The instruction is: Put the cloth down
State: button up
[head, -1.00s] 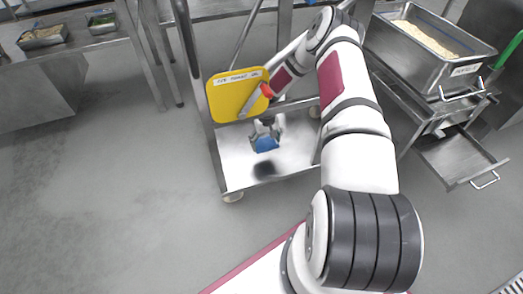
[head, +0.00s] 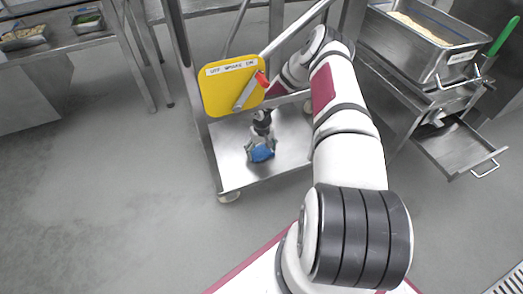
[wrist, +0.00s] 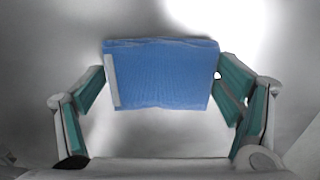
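The blue cloth (head: 261,154) is a flat folded rectangle low over the cart's bottom shelf (head: 293,150). In the wrist view the cloth (wrist: 163,76) lies between the two teal finger pads, with a pale strip along its left side. My gripper (head: 261,148) points down, its fingers at the cloth's left and right edges. The gripper (wrist: 161,80) looks shut on the cloth across its width. Cloth and shelf look very close; whether they touch is hard to tell.
A yellow board (head: 228,86) with a label hangs on the cart above the shelf, with a red-tipped tool in front. The cart's posts flank the shelf. At right stands a steel pan (head: 425,48) of rice over an open drawer (head: 458,150). The shelf around the cloth is bare.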

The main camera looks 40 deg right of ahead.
aim_at(262, 151)
jog(key=shift+o, duration=0.7)
notch_tip(262, 151, up, 8)
jog(key=p, duration=0.3)
jog(key=shift+f+p, duration=0.1)
jog(key=shift+p, duration=0.2)
